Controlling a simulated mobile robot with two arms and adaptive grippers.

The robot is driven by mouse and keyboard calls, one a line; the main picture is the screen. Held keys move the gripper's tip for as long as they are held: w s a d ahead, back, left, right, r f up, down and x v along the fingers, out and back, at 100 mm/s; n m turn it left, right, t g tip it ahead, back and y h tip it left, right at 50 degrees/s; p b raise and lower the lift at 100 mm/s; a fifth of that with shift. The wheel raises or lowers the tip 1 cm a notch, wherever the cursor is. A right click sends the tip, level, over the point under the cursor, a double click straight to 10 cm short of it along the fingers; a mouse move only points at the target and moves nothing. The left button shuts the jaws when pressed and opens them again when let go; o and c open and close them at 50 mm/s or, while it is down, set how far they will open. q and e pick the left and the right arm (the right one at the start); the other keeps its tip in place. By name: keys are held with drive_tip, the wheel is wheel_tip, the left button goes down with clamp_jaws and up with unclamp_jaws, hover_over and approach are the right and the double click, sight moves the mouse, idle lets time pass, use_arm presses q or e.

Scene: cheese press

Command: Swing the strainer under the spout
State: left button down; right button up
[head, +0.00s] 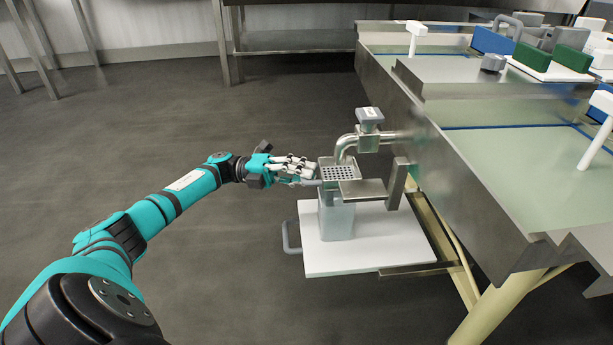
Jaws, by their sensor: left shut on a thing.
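The strainer (340,173) is a small square metal tray with a perforated bottom. It sits over a metal container (337,220), at the outer end of a flat metal bracket arm. The spout (346,147) is a bent metal pipe coming from the side of the vat, with a grey-topped valve (369,118) above it. The spout's mouth is at the strainer's far edge. My left gripper (311,175) is at the strainer's left side, shut on its grey handle; the fingers hide part of the handle. My right gripper is not in view.
The container stands on a white board (400,247) with a grey handle at its left. The large metal vat table (480,190) fills the right side, with white-handled tools and green blocks (571,58) on top. Open dark floor lies to the left.

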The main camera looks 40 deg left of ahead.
use_arm(q)
drive_tip(key=shift+w+a+f, duration=0.1)
drive_tip(key=shift+a, duration=0.05)
drive_tip(key=c, duration=1.3)
unclamp_jaws()
drive_tip(key=shift+c, duration=0.2)
drive_tip(key=v, duration=1.2)
